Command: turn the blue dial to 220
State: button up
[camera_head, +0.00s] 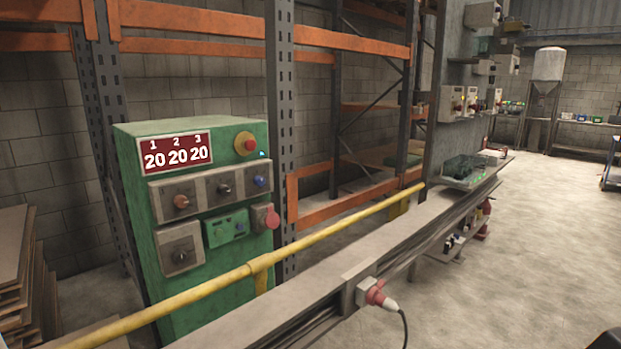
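A green control cabinet (129,200) stands left of centre behind a yellow rail. Its red display (176,155) reads 20 under each of 1, 2 and 3. The small blue dial (260,181) is at the right end of the grey panel row. Left of it are a black dial (224,188) and an orange dial (182,202). The blue dial's pointer setting is too small to read. My gripper is not in view.
The yellow rail (330,224) and a long grey ledge (300,300) run across in front of the cabinet. A red plug with a cable (378,296) sticks out from the ledge. Shelving (282,130) stands behind. Open floor (530,220) lies to the right.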

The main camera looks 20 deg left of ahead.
aim_at(259, 181)
jog(key=z, duration=0.2)
jog(key=i, duration=0.75)
jog(key=u, duration=0.8)
jog(key=i, duration=0.65)
jog(key=u, duration=0.75)
